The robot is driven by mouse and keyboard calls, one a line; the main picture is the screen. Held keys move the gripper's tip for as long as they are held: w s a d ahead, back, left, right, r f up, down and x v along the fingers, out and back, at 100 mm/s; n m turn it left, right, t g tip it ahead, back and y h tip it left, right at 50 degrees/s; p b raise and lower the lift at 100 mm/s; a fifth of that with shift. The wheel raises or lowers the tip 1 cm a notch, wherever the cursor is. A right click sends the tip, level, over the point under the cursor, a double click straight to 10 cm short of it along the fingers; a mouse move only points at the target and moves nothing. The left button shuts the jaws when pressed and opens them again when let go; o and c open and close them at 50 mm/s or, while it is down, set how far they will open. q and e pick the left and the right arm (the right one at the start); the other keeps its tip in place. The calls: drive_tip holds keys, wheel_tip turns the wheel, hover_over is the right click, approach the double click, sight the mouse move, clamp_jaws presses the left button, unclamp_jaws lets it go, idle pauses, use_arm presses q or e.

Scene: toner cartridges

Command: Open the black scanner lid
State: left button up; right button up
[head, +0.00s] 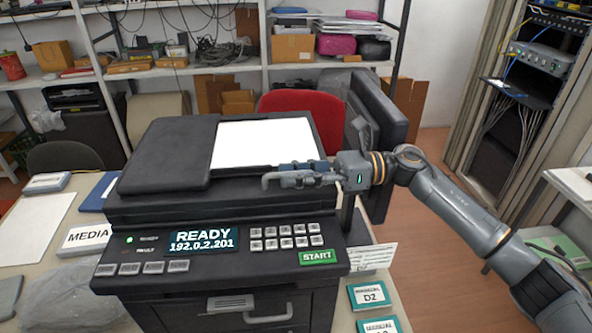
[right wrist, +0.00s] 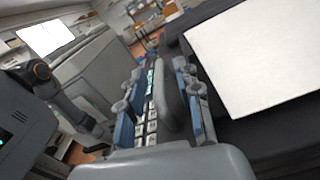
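The black printer (head: 150,205) stands on a table in the head view. A dark panel (head: 392,125), apparently the scanner lid, stands raised at its right side. The bright white scan surface (head: 262,143) lies uncovered on top; it also shows in the right wrist view (right wrist: 262,55). My right gripper (head: 275,178) reaches left across the printer top, just in front of the scan surface and above the key panel. In the right wrist view its fingers (right wrist: 160,98) are apart. A grey rounded shape shows between them; I cannot tell whether they touch it. My left gripper is out of view.
The front panel carries keys (head: 285,237), a READY display (head: 205,240) and a green START button (head: 317,257). A MEDIA label (head: 86,235) and papers lie left. Teal-edged cards (head: 370,295) lie right. A red chair (head: 290,110) and shelves stand behind.

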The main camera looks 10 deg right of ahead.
drive_tip(key=c, duration=0.7)
clamp_jaws()
drive_tip(key=w+r+m+p, duration=0.2)
drive_tip(key=w+r+m, duration=0.1)
drive_tip(key=r, duration=0.6)
drive_tip(key=w+r+m+p, duration=0.2)
drive_tip(key=w+r, duration=0.3)
drive_tip(key=r, duration=0.4)
drive_tip(key=shift+r+m+p, duration=0.3)
drive_tip(key=shift+m+p, duration=0.1)
drive_tip(key=shift+p, duration=0.1)
